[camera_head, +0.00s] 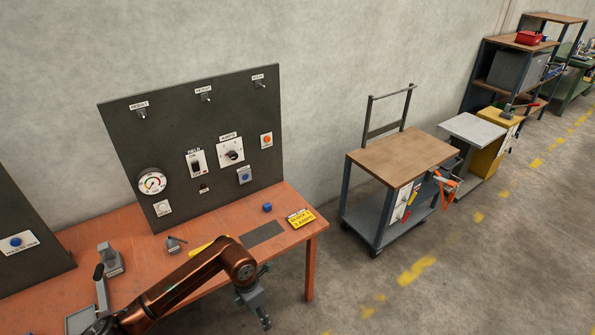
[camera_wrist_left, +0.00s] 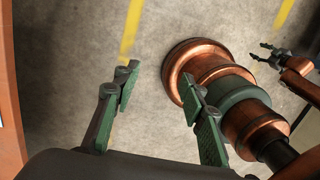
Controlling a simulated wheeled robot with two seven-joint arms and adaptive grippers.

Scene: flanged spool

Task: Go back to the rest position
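An arm I take to be my left comes in from the lower left in the head view. Its gripper (camera_head: 262,310) hangs past the bench's front edge, over the floor. The left wrist view shows the left gripper (camera_wrist_left: 162,92) with its green fingers well apart and nothing between them. Another gripper of mine, the right (camera_wrist_left: 264,53), shows small at the upper right of the left wrist view. Its fingers look spread and empty. Copper links of my own arm fill the right of that view. I see no flanged spool.
An orange bench (camera_head: 215,222) carries a dark panel (camera_head: 120,130) with switches and a gauge. A wheeled cart (camera_head: 402,155) stands right; floor between is clear.

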